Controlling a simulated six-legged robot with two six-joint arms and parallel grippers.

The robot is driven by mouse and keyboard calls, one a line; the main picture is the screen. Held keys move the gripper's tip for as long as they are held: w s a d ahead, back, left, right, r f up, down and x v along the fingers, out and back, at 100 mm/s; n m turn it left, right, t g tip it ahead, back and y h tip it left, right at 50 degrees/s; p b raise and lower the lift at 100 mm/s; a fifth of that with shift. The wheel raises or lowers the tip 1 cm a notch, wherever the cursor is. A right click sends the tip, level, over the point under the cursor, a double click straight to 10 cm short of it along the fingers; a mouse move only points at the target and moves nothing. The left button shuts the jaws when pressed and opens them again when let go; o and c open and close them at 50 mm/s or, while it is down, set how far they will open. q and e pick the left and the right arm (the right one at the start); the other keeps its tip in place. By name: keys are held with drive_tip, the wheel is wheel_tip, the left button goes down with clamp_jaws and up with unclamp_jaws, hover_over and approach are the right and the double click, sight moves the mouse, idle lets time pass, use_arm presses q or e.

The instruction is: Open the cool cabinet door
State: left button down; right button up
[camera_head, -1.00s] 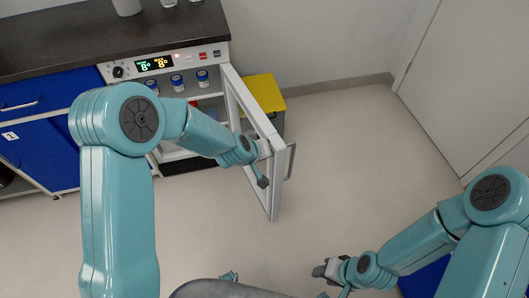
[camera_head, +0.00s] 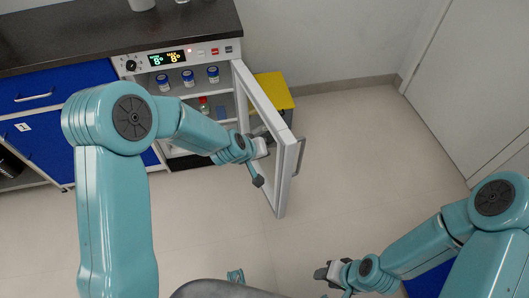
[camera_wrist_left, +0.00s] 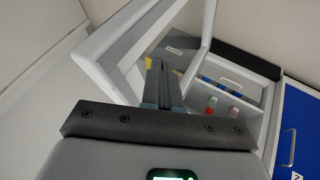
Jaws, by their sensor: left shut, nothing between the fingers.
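The cool cabinet (camera_head: 178,56) stands at the back left under the dark counter. Its white-framed door (camera_head: 268,122) stands wide open, swung out toward me from its right side. The door's handle (camera_head: 299,156) is on the outer face. My left gripper (camera_head: 264,134) is shut and empty at the inner side of the door, near its free end. I cannot tell whether it touches the frame. The left wrist view shows its fingers (camera_wrist_left: 161,82) together, with the door frame (camera_wrist_left: 105,40) beyond. My right gripper (camera_head: 324,272) hangs low over the floor, away from the cabinet; its finger gap is unclear.
Small blue-capped jars (camera_head: 187,78) stand on the cabinet's top shelf. A yellow-topped box (camera_head: 272,90) stands behind the door against the wall. Blue drawers (camera_head: 40,90) are left of the cabinet. The floor (camera_head: 355,165) right of the door is clear.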

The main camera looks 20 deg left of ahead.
use_arm(q)
drive_tip(key=shift+d+p+v, duration=0.4)
drive_tip(key=shift+p+v, duration=1.05)
drive_tip(key=shift+v, duration=3.55)
drive_tip(key=s+d+f+m+g+p, duration=0.1)
drive_tip(key=s+f+g, duration=0.1)
drive_tip(key=s+f, duration=0.2)
drive_tip(key=s+d+f+m+g+h+p, duration=0.1)
drive_tip(key=s+f, duration=0.3)
drive_tip(key=s, duration=0.6)
drive_tip(key=s+d+f+m+g+p, duration=0.1)
drive_tip(key=s+f+g+p, duration=0.2)
drive_tip(key=s+f, duration=0.2)
drive_tip(key=s, duration=0.2)
drive_tip(key=shift+s+d+g, duration=0.25)
drive_tip(key=shift+s+g, duration=0.05)
drive_tip(key=shift+a, duration=0.1)
